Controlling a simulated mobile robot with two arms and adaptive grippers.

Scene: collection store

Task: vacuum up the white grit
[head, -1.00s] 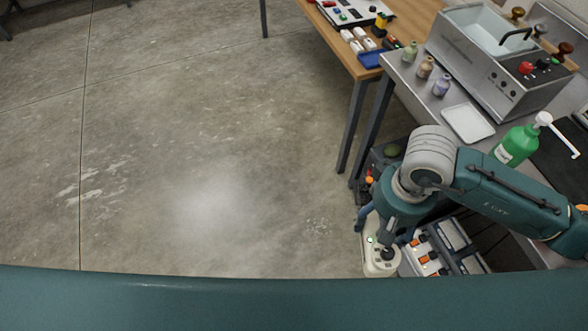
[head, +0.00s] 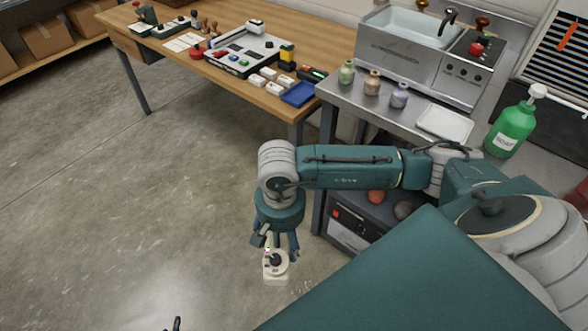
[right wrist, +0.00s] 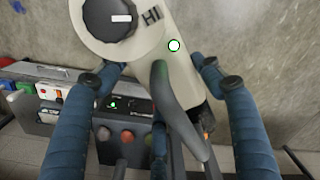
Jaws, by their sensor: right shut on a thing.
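The handheld vacuum (head: 275,274) is cream-coloured with a dark round dial. My right gripper (head: 275,243) is shut on it, fingers down, low over the concrete floor. In the right wrist view the vacuum (right wrist: 190,22) shows its dial, the letters HI, a lit green light and a dark grey handle between my blue fingers. Pale specks, seemingly the white grit (head: 303,287), lie on the floor just right of the vacuum, partly hidden by my own body. Whether the nozzle touches the floor is hidden. My left gripper is not clearly seen.
A steel bench (head: 415,122) with bottles, a white tray (head: 445,122) and a sink unit stands at right. A dark box unit (head: 350,235) is beneath it. A wooden table (head: 140,45) stands behind. Open floor (head: 130,220) lies to the left.

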